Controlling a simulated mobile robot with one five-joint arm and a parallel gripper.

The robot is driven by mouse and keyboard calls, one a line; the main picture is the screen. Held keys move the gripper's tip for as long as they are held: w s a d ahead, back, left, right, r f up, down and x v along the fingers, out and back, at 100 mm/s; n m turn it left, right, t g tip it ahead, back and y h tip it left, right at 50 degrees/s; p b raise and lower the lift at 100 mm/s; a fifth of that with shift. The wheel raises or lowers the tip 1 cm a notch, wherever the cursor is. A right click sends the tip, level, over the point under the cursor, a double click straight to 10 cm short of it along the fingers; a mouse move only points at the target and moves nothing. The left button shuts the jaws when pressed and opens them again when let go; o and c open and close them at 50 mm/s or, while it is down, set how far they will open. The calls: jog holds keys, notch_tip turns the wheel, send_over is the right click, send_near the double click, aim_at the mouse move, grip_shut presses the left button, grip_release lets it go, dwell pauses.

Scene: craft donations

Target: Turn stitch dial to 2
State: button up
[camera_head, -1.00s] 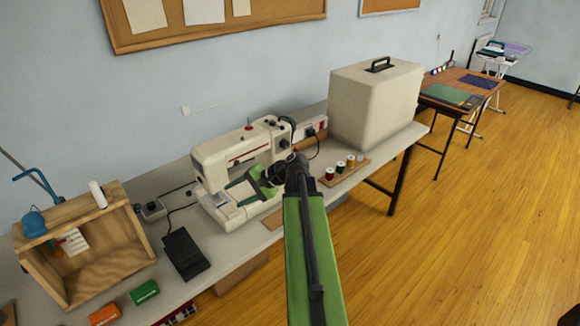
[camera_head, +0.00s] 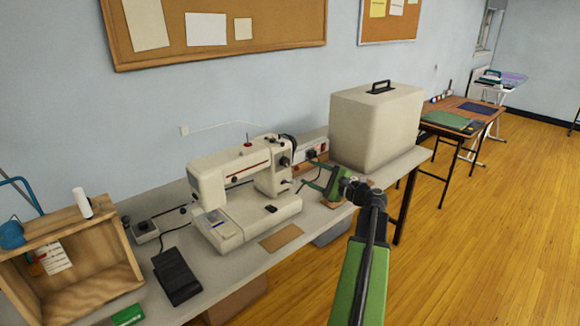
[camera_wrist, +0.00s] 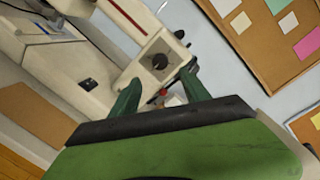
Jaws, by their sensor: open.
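The cream sewing machine (camera_head: 240,195) stands on the long table.
A power strip (camera_head: 314,153) with a plug and cord lies behind my gripper. A large beige case (camera_head: 375,130) stands to the right. A black foot pedal (camera_head: 177,276) and a wooden box (camera_head: 75,235) are at left. A brown flat piece (camera_head: 281,238) lies in front of the machine.

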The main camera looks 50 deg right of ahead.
aim_at(286, 163)
jog(key=w, duration=1)
jog(key=shift+a, duration=0.25)
jog(key=shift+c, duration=0.3)
grip_shut()
jog(key=shift+a, duration=0.25)
jog(key=shift+d, duration=0.2)
